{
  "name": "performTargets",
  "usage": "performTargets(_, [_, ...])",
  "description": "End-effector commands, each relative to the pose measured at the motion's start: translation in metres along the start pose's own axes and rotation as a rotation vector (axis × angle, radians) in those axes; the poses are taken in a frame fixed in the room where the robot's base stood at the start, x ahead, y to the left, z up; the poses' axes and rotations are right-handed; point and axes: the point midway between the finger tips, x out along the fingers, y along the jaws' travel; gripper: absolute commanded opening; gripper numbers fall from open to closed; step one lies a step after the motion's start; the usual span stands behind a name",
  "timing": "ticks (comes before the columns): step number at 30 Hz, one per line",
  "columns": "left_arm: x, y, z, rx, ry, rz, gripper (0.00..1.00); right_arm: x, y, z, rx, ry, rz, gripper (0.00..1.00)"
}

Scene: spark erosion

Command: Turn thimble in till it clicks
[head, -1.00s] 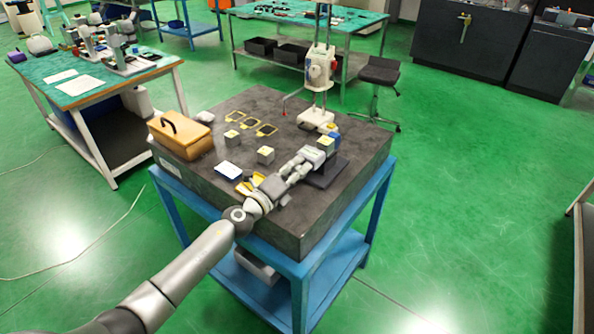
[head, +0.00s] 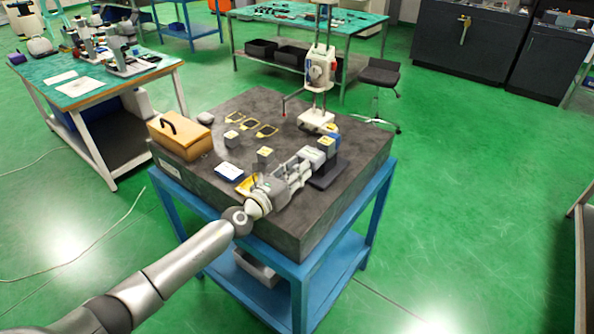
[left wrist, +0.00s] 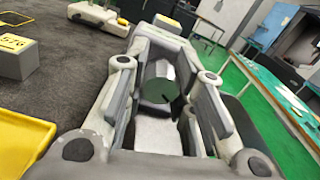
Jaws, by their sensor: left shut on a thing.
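My left gripper (head: 311,160) reaches over the near right part of the dark granite plate. In the left wrist view its two fingers (left wrist: 168,62) stand on either side of a grey cylindrical end (left wrist: 158,88), which looks like the thimble, and are shut on it. In the head view the fingers and the arm hide the thimble. A dark stand base (head: 326,176) lies under the fingertips. The right gripper is not in view.
On the granite plate (head: 262,104) are an orange-brown box (head: 181,137), grey blocks with yellow labels (head: 265,155), yellow frames (head: 249,125), a white-blue card (head: 229,172) and a height gauge (head: 320,75). A yellow tray (left wrist: 18,138) lies left of the gripper in the wrist view.

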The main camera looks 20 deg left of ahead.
Motion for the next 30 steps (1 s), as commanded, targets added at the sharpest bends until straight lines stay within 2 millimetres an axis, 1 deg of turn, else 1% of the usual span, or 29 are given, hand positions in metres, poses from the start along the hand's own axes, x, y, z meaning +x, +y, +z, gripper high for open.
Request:
performTargets(5, [-0.001, 0.0, -0.003, 0.171, 0.006, -0.002, 0.0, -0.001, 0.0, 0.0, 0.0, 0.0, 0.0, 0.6])
performTargets(30, [-0.001, 0.0, -0.003, 0.967, 0.007, -0.004, 0.0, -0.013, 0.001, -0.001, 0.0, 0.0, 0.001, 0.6])
